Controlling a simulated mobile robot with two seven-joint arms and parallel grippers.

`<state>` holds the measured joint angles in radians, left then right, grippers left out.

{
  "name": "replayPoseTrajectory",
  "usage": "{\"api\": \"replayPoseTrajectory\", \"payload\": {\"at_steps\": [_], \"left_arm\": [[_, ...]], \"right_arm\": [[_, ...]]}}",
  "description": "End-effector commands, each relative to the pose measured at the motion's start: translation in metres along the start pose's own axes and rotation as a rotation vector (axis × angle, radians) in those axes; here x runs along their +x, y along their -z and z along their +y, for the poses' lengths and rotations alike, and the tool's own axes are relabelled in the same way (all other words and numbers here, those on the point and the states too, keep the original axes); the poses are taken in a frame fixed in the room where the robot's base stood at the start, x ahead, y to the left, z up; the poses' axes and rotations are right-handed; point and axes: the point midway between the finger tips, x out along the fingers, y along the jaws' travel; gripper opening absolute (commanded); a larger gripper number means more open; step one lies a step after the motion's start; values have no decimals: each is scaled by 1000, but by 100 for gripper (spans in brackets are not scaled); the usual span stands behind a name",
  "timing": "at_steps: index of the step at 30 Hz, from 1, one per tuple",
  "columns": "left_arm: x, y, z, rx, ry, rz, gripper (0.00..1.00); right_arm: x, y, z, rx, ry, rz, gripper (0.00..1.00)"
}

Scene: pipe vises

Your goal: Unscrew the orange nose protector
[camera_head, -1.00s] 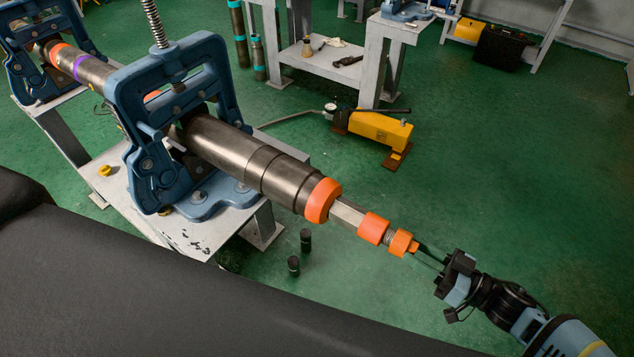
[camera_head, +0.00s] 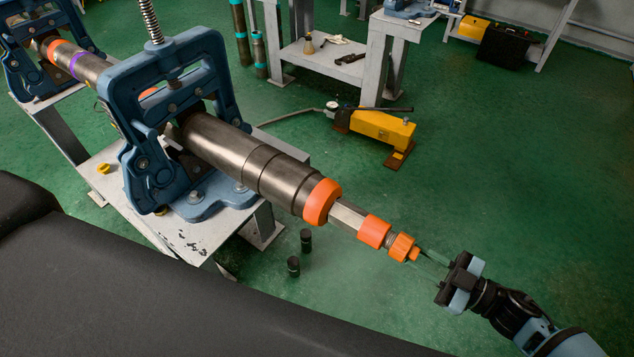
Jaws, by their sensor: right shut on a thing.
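The orange nose protector (camera_head: 401,246) sits at the narrow front end of the long metal tool, with ribbed sides and a small stub at its tip. A short threaded metal stretch shows just behind it. My right gripper (camera_head: 416,256) comes in from the lower right, in line with the tool. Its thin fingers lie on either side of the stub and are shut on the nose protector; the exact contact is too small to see. The metal tool (camera_head: 215,145) is held level in a blue pipe vise (camera_head: 135,90). My left gripper is not in view.
An orange collar (camera_head: 374,231) and a larger orange ring (camera_head: 321,202) sit further back on the tool. A white table (camera_head: 195,240) carries the vise. Two black cylinders stand on the floor below. A yellow pump (camera_head: 382,127) stands behind; the floor to the right is clear.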

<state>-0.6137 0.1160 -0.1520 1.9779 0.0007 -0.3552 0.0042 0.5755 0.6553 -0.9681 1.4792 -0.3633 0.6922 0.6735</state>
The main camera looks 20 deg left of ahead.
Motion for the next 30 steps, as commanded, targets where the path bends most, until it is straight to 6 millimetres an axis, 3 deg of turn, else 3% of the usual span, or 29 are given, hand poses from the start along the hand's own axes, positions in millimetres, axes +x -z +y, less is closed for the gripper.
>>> {"api": "replayPoseTrajectory", "payload": {"at_steps": [6,16,24,30], "left_arm": [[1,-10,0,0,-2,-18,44],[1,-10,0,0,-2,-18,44],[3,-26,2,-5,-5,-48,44],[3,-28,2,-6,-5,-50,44]], "right_arm": [[2,4,3,-188,5,18,0],[3,8,5,-220,6,26,0],[3,9,7,-541,12,35,0],[4,11,9,-622,14,37,0]]}}
